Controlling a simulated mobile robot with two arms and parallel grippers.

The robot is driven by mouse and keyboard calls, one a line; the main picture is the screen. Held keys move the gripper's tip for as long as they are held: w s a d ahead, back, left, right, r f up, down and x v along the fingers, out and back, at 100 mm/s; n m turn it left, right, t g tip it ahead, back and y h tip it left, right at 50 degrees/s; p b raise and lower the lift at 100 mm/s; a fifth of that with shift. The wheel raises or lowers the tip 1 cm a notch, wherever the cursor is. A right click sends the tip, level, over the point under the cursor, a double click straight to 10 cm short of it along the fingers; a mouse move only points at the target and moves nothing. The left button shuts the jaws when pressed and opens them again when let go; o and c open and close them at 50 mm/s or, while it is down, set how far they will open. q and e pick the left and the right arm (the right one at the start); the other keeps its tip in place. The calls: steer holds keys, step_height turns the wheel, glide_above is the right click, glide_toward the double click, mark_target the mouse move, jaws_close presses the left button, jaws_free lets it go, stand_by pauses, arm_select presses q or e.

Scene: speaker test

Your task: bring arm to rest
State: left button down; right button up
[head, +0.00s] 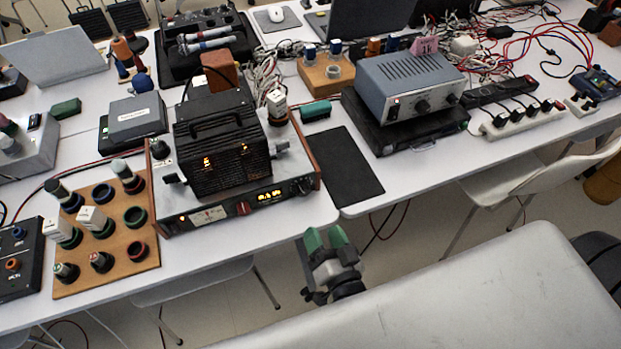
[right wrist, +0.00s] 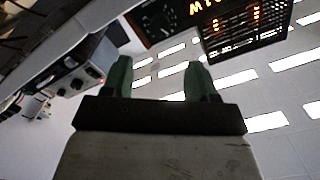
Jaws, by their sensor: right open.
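My right gripper (head: 326,238) has green fingertips and is open and empty. In the head view it stands just in front of the tables' near edge, below the black amplifier unit. In the right wrist view the two green fingers (right wrist: 160,82) are apart with nothing between them. That view looks up towards ceiling lights. My left gripper is in neither view.
The white table (head: 300,222) carries a black amplifier unit (head: 218,150), a pegboard (head: 120,262) and a grey-blue power supply (head: 408,82). A black mat (head: 340,165) lies bare. White chairs (head: 540,175) stand at the right.

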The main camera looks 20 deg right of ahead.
steer(key=s+f+n+g+y, duration=0.1)
steer(key=s+f+n+g, duration=0.25)
steer(key=f, duration=0.95)
steer(key=s+f+n+g+y, duration=0.15)
steer(key=s+f+g, duration=0.35)
steer(key=f, duration=0.7)
steer(key=s+d+f+n+g+h, duration=0.1)
steer(key=s+d+f+g, duration=0.3)
steer(key=s+f, duration=0.3)
steer(key=s+d+f+n+g+h, duration=0.2)
steer(key=s+d+f+g, duration=0.2)
steer(key=s, duration=0.7)
step_height(320, 180, down, 3)
steer(key=shift+s+d+f+n, duration=0.1)
steer(key=shift+s+d+n, duration=0.25)
steer(key=shift+d, duration=0.6)
steer(key=shift+s+g, duration=0.1)
steer(key=shift+g, duration=0.15)
